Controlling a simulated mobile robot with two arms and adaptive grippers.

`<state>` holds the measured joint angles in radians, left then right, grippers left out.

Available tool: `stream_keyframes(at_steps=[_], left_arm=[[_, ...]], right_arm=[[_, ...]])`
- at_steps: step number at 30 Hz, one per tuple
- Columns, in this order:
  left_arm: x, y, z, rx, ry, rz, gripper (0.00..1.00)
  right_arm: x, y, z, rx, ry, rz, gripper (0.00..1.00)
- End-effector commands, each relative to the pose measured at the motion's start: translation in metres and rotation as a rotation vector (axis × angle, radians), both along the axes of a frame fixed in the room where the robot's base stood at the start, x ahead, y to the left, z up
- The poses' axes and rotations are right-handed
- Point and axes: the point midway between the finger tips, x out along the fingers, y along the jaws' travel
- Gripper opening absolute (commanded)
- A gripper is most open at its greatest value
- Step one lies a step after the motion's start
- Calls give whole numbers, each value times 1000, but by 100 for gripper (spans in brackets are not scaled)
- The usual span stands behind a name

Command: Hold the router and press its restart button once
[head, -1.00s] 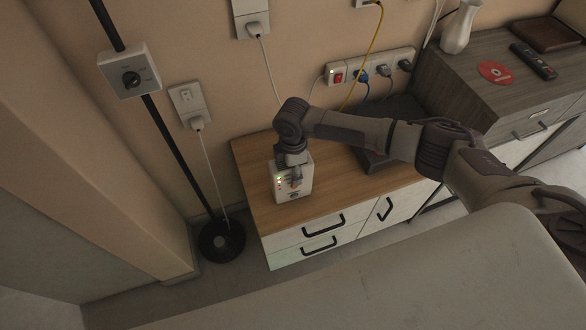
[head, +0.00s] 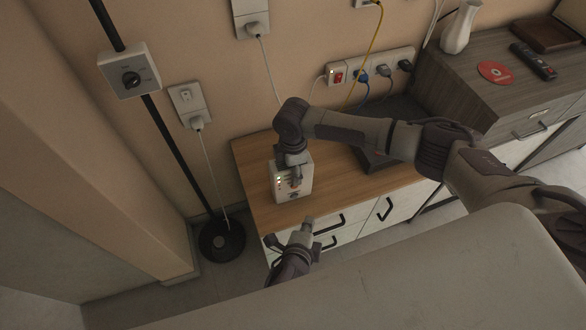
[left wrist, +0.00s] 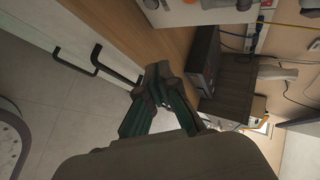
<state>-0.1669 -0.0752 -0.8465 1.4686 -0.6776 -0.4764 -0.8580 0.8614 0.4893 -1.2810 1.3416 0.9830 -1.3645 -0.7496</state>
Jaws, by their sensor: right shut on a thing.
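The router (head: 305,187), a small white box with green and red lights on its front, stands upright on the wooden top of the low cabinet. My right gripper (head: 293,177) comes down from above and is shut on it, hiding part of its upper front. My left gripper (head: 306,226) is in front of the cabinet, below and apart from the router. In the left wrist view its fingers (left wrist: 158,76) come together with nothing between them. The router's white body (left wrist: 190,14) is at the top edge there. I cannot make out the restart button.
The low cabinet (head: 258,206) has white drawers with black handles, close to my left gripper. A dark box (head: 376,160) lies behind my right forearm. A power strip (head: 371,68) with cables is on the wall. A black pole with a round base (head: 221,241) stands left.

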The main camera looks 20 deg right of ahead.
Motion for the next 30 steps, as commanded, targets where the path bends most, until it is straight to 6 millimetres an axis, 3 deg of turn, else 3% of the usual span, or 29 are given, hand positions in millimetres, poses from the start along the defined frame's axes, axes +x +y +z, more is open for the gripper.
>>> stream_keyframes(at_steps=[15,21,30], left_arm=[[67,0,0,1,0,1,0],[80,0,-1,-1,2,1,0],[83,0,-1,-2,4,2,0]], right_arm=[[0,0,0,1,-1,0,6],[0,0,0,1,-1,0,6],[0,0,0,1,-1,0,6]])
